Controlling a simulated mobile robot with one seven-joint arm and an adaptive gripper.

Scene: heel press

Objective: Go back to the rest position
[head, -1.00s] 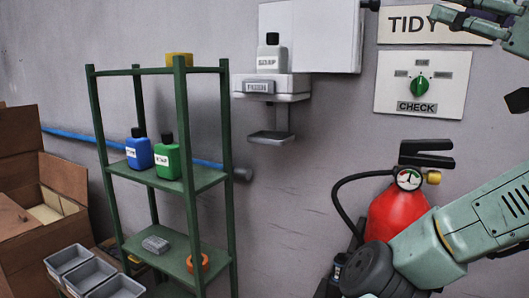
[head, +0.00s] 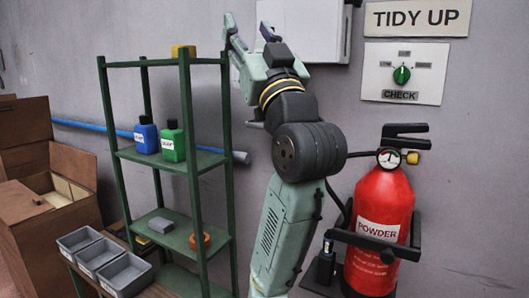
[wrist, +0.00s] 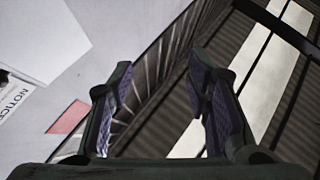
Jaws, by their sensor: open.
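My gripper (head: 250,42) is raised in front of the wall in the head view, at the upper middle, left of the white wall box. Its fingers point up and to the left. In the wrist view my gripper (wrist: 160,95) shows two dark fingers with purple pads, spread apart with nothing between them. My arm covers the wall bracket and whatever stands on it.
A green shelf (head: 205,160) with blue (head: 146,136) and green (head: 173,142) bottles stands close on the left. A red extinguisher (head: 378,215) hangs on the right. Grey bins (head: 125,272) and a brown cabinet (head: 30,225) are at lower left.

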